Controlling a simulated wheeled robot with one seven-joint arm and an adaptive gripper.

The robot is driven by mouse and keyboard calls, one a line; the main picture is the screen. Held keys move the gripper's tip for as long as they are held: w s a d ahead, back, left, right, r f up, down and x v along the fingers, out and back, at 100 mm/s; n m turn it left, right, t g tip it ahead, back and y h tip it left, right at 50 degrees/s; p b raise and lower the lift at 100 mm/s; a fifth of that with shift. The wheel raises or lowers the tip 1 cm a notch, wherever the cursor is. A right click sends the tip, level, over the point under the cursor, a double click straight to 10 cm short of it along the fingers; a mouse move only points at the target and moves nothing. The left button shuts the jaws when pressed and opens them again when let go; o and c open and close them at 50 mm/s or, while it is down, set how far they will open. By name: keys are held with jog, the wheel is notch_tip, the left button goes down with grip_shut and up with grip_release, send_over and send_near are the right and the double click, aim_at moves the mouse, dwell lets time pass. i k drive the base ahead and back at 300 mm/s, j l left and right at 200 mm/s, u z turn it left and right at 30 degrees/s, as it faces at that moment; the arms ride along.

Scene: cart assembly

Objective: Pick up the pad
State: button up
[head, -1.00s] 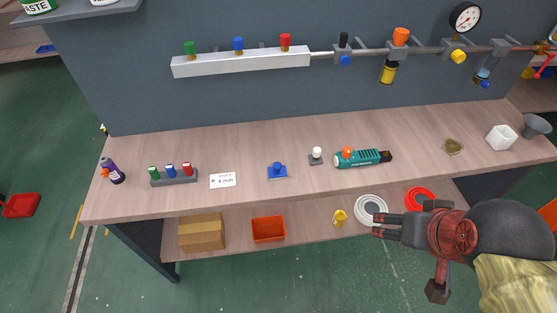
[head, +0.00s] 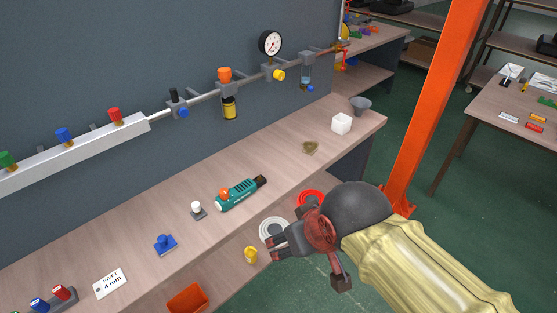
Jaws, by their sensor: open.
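A small flat olive-brown piece (head: 311,147), which looks like the pad, lies on the bench top towards its right end. A white block (head: 341,124) stands to its right. My gripper (head: 273,248) is open with nothing between its fingers. It is in front of the bench, nearer to the camera, and to the left of and below the pad in the picture. It covers part of a grey-white ring on the lower shelf.
A teal tool (head: 240,193), a white-knobbed piece (head: 198,209) and a blue piece (head: 165,244) stand on the bench. A grey funnel (head: 360,105) is at its right end. An orange post (head: 433,110) rises on the right. Bench top around the pad is clear.

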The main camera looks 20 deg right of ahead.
aim_at(165, 245)
jog(key=i+j+z, duration=0.25)
jog(key=j, duration=0.5)
jog(key=j+z, duration=0.3)
jog(key=j, duration=0.45)
